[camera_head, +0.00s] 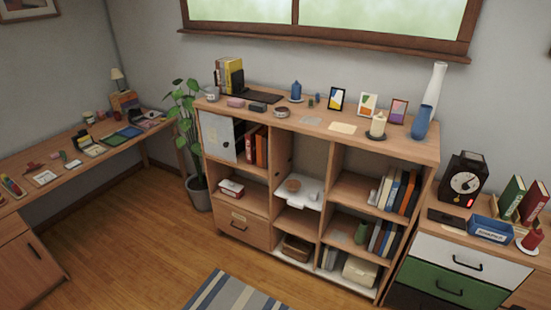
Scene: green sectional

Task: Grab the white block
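I cannot clearly pick out a white block in the head view. A pale cream box-like thing (361,270) sits in the bottom right compartment of the wooden shelf unit (283,225). A flat white piece (312,195) sticks out in the middle compartment, with a small brown round thing (293,185) on it. A whitish candle (377,125) stands on a holder on the unit's top. These are too small to tell more. Neither of my grippers is in view.
A desk (78,155) with small items runs along the left wall. A potted plant (190,130) stands beside the shelf unit. A drawer cabinet (455,275) is at the right. Wooden floor (140,245) and a striped rug (232,292) lie clear in front.

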